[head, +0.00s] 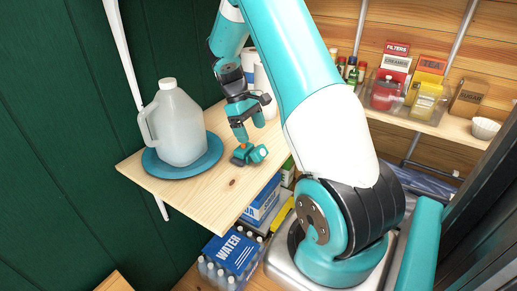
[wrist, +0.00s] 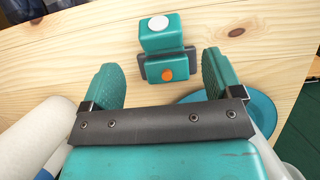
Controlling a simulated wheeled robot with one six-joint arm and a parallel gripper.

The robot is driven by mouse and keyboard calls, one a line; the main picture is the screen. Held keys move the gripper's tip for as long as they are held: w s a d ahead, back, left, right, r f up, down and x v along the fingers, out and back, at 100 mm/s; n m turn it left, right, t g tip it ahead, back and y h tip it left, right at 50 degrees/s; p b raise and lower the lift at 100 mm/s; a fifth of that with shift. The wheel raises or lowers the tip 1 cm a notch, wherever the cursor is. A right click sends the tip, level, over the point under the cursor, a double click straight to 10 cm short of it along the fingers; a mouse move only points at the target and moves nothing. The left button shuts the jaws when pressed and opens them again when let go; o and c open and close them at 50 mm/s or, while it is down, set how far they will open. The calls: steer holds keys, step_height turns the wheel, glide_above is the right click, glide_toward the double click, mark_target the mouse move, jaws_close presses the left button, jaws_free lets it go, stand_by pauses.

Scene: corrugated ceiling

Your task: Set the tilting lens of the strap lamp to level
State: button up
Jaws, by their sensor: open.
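The strap lamp (head: 249,154) is a small teal block lamp on the wooden shelf, just below my gripper (head: 249,128). In the wrist view the lamp's body (wrist: 178,68) has an orange button and a dark grey bracket behind it. Its teal lens block (wrist: 160,40) joins the body and carries a white round lens (wrist: 158,23). The lens block is turned relative to the body; its exact tilt is hard to tell. My gripper (wrist: 160,62) is open and empty, its teal fingers on either side of the lamp's near end, apart from it.
A white jug (head: 178,125) stands on a blue plate (head: 148,165) left of the lamp. White rolls (head: 263,88) stand behind my gripper. The shelf (head: 215,192) is bare in front of the lamp, ending at its front edge. Water bottles (head: 232,254) and boxes sit below.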

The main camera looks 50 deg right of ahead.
mark_target(258, 147)
steer(key=x, duration=0.7)
steer(key=shift+f+p, duration=0.1)
steer(key=shift+p, duration=0.3)
